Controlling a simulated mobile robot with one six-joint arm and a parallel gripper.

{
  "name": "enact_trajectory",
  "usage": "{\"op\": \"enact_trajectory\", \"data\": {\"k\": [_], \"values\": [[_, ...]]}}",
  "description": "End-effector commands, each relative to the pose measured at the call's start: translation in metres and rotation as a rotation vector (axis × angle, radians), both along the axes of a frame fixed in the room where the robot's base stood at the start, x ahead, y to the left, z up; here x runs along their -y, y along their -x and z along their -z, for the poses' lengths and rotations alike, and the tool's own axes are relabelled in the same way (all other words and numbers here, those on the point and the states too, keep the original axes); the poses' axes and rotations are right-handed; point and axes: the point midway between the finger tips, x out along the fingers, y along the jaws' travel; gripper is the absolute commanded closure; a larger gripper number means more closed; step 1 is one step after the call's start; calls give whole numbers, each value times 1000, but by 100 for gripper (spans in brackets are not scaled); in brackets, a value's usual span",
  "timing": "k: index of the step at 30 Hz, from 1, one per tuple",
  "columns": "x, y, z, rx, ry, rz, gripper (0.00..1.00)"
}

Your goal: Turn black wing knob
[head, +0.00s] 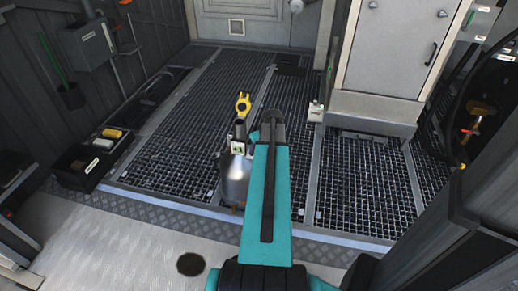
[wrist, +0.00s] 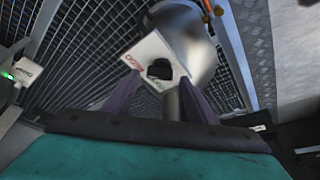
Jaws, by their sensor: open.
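In the wrist view, a small dark shape (wrist: 159,69) sits in the middle of a white plate (wrist: 148,50) with red and green markings. It may be the black wing knob, but its wings are not clear. The plate is fixed in front of a silver rounded metal body (wrist: 192,42). My gripper (wrist: 160,84) is open, with its two purple fingers spread either side of the dark shape and pointing towards the plate. I cannot tell whether they touch anything. In the head view the metal vessel (head: 236,182) stands beside my teal arm, which hides my gripper.
A yellow ring-ended piece (head: 242,104) rises above the vessel. Dark floor grating (head: 170,125) surrounds it, mostly clear. A grey cabinet (head: 385,60) stands at right.

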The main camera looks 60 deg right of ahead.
Motion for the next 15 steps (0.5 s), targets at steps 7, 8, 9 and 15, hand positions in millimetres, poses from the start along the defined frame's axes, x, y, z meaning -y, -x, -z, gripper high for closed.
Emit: {"op": "enact_trajectory", "data": {"k": [7,8,9,15], "values": [[-5,9,-25,0,1,0,48],[-6,11,-29,0,1,0,48],[-7,13,-35,0,1,0,48],[-13,24,-65,1,3,1,48]]}}
